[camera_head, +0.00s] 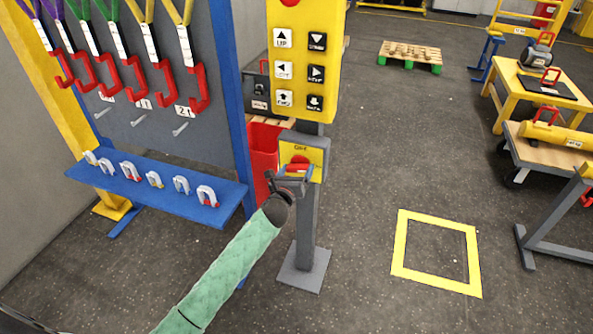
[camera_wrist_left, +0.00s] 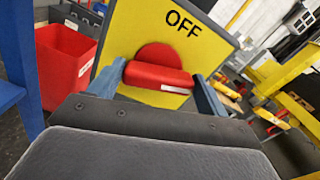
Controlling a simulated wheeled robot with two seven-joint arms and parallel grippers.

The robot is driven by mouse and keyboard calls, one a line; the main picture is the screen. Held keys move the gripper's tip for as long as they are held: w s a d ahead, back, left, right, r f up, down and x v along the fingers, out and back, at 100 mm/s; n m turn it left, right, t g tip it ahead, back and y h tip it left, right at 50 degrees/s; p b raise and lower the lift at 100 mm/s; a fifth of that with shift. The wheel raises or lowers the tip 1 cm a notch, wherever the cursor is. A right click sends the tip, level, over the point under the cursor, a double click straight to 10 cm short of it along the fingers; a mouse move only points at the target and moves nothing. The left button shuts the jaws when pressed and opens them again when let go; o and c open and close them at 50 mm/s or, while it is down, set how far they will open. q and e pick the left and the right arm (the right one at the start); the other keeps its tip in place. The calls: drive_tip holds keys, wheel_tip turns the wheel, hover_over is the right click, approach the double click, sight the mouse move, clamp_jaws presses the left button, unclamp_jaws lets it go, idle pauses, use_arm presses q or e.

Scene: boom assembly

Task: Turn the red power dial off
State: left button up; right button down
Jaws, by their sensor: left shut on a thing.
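The red power dial (camera_wrist_left: 158,75) sits on a yellow panel marked OFF (camera_wrist_left: 205,48) in the left wrist view. In the head view the small yellow panel (camera_head: 303,153) is on a grey post, below the larger yellow button panel. My left gripper (camera_head: 294,172) reaches the dial from the front, and its fingers are on either side of the dial's red handle. In the left wrist view the left gripper (camera_wrist_left: 160,80) is shut on that handle. The handle lies nearly level in that view, with a white mark on its front. My right gripper is in neither view.
A yellow button panel (camera_head: 303,70) stands above on the same post. A blue shelf with shackles (camera_head: 160,190) and a rack of hanging slings (camera_head: 130,60) are at left. A red bin (camera_head: 262,155) is behind the post. Open floor with a yellow square (camera_head: 400,246) lies to the right.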

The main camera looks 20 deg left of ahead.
use_arm(q)
drive_tip(key=shift+n, duration=0.9)
drive_tip(key=n, duration=0.2)
drive_tip(key=shift+a+n, duration=0.15)
drive_tip(key=shift+n, duration=0.25)
drive_tip(key=n, duration=0.2)
drive_tip(key=shift+n, duration=0.4)
drive_tip(key=n, duration=0.3)
drive_tip(key=shift+a+n, duration=0.15)
drive_tip(key=shift+n, duration=0.15)
drive_tip(key=shift+f+n+p, duration=0.1)
drive_tip(key=shift+n+p, duration=0.2)
drive_tip(key=shift+n, duration=1.5)
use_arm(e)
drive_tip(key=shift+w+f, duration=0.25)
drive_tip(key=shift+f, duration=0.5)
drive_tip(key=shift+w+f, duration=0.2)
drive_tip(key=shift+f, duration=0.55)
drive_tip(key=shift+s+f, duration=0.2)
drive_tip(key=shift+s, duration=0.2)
use_arm(q)
drive_tip(key=o, duration=1)
